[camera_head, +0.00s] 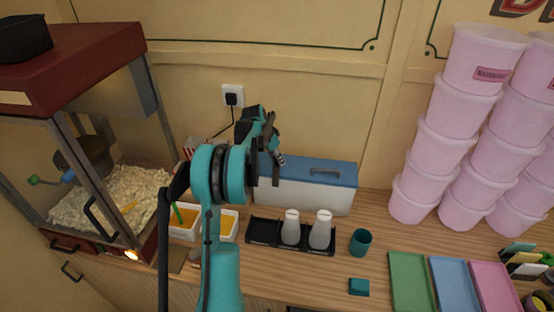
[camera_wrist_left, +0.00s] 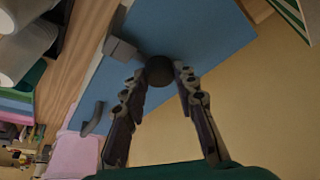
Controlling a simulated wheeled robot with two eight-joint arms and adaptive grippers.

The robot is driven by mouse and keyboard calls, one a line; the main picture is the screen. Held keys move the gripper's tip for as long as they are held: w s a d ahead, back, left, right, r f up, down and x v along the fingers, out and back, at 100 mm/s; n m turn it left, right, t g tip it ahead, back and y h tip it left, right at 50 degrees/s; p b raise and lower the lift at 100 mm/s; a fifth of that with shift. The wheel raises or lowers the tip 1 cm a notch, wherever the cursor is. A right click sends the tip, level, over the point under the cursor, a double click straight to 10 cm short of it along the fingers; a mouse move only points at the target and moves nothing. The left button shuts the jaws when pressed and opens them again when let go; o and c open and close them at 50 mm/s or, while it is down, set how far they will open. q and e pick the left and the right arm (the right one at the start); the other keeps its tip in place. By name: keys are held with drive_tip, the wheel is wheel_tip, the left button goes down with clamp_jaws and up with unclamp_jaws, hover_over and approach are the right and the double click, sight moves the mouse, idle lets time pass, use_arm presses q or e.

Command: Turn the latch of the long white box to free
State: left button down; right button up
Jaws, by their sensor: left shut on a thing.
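The long white box (camera_head: 318,196) with a blue lid (camera_head: 340,176) stands against the back wall on the wooden counter. A grey handle (camera_head: 325,170) lies on the lid. My left gripper (camera_head: 279,158) is over the box's left end, and my arm hides that corner. In the left wrist view, its two fingers (camera_wrist_left: 160,75) close on a dark round knob (camera_wrist_left: 159,69) at the blue lid (camera_wrist_left: 212,35). A grey block (camera_wrist_left: 121,50) is beside the knob. I cannot tell how far the latch is turned. My right gripper is in neither view.
A black tray (camera_head: 263,231) with two white bottles (camera_head: 321,229) is in front of the box. A teal cup (camera_head: 360,242) and a small teal block (camera_head: 359,286) stand to its right. Pink tubs (camera_head: 445,140) are stacked at right; a popcorn machine (camera_head: 75,150) is at left.

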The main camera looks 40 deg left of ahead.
use_arm(q)
drive_tip(key=n, duration=0.2)
drive_tip(key=n+y+b, duration=0.1)
drive_tip(key=n, duration=0.1)
drive_tip(key=shift+d+f+y+b, duration=0.1)
drive_tip(key=shift+d+y+b, duration=0.05)
drive_tip(key=shift+y+b, duration=0.15)
drive_tip(key=n, duration=0.2)
drive_tip(key=n+y+b, duration=0.1)
drive_tip(key=n, duration=0.1)
drive_tip(key=shift+w+d+n+y, duration=0.1)
drive_tip(key=shift+n+y, duration=0.2)
drive_tip(key=n+g+y, duration=0.1)
drive_tip(key=n, duration=0.3)
drive_tip(key=shift+w+g+b, duration=0.1)
drive_tip(key=shift+g+b, duration=0.25)
drive_tip(key=shift+g, duration=0.05)
drive_tip(key=shift+d+n+g+y, duration=0.1)
drive_tip(key=shift+n+g+y, duration=0.45)
drive_tip(key=shift+n, duration=1.55)
drive_tip(key=c, duration=1.2)
unclamp_jaws()
drive_tip(key=shift+r, duration=0.2)
